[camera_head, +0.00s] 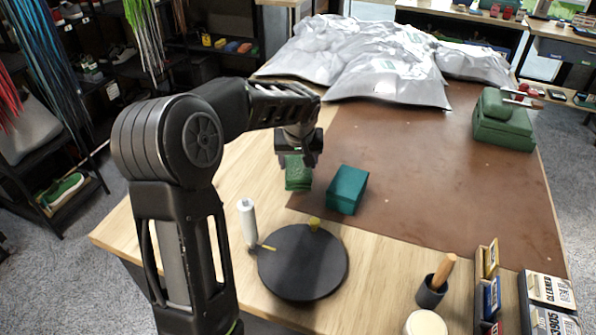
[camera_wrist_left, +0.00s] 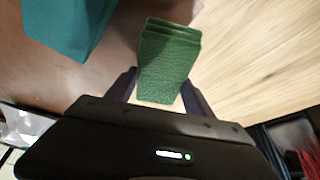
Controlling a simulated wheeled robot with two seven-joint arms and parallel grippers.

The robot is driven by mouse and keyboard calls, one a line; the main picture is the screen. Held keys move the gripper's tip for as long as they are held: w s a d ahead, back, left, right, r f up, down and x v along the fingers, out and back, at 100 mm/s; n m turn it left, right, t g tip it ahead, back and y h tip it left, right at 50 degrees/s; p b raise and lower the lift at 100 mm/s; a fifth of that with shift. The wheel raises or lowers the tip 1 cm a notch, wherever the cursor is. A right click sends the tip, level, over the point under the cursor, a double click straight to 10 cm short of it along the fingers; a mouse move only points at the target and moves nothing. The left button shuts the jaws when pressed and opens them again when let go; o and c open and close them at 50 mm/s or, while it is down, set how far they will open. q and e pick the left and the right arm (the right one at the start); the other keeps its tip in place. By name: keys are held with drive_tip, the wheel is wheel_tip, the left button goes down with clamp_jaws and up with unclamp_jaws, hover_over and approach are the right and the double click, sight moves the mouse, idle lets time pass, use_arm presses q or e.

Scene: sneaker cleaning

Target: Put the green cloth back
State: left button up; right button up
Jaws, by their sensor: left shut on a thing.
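A folded green cloth (camera_head: 298,176) is between the fingers of my left gripper (camera_head: 299,157), over the left part of the table near the brown mat's edge. In the left wrist view the green cloth (camera_wrist_left: 168,50) shows as a layered block with a finger on each side. The gripper is shut on it. I cannot tell whether the cloth's underside touches the table. My right gripper is not in view.
A teal box (camera_head: 347,190) stands just right of the cloth. In front are a black round turntable (camera_head: 302,264) and a white bottle (camera_head: 248,222). Silvery bags (camera_head: 380,65) cover the back. The brown mat's (camera_head: 430,175) middle is clear.

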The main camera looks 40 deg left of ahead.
sight(298, 167)
use_arm(q)
wheel_tip(298, 167, down, 4)
drive_tip(key=shift+r+p, duration=0.25)
drive_tip(key=shift+p, duration=0.05)
drive_tip(key=shift+f, duration=0.1)
drive_tip(key=shift+f, duration=0.1)
drive_tip(key=o, duration=0.7)
drive_tip(key=shift+f, duration=0.1)
drive_tip(key=o, duration=0.5)
drive_tip(key=shift+r, duration=0.2)
drive_tip(key=shift+r, duration=0.15)
drive_tip(key=b+v, duration=0.1)
drive_tip(key=v, duration=1)
drive_tip(key=shift+s+d+r+b, duration=0.15)
drive_tip(key=shift+d+r+b, duration=0.05)
drive_tip(key=shift+r+b, duration=0.15)
